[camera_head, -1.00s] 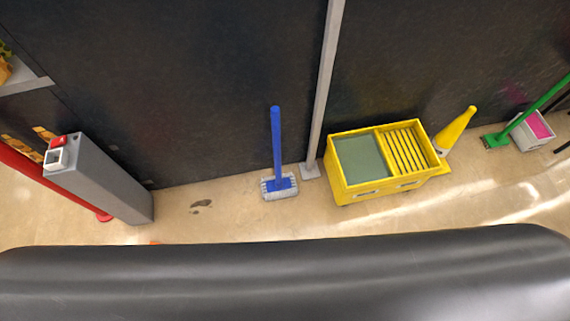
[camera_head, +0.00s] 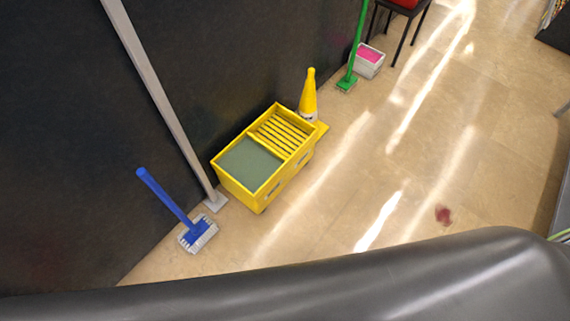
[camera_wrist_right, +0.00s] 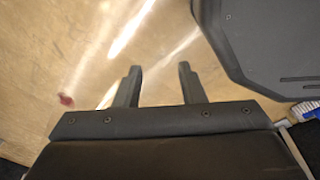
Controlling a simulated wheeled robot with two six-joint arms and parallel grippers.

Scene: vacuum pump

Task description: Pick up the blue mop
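The blue mop (camera_head: 166,199) stands at the left in the head view. Its blue handle leans towards the dark wall, and its white and blue head (camera_head: 198,233) rests on the floor. My right gripper (camera_wrist_right: 160,68) shows in the right wrist view with its two fingers apart and nothing between them. It is over bare floor, well away from the mop. My left gripper is in neither view.
A yellow mop bucket (camera_head: 262,165) stands right of the mop, with a yellow cone (camera_head: 309,95) behind it. A grey post (camera_head: 160,95) rises between mop and bucket. Further back are a green-handled tool (camera_head: 357,45) and a white bin (camera_head: 368,62). Floor at right is mostly clear, with a red stain (camera_head: 443,215).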

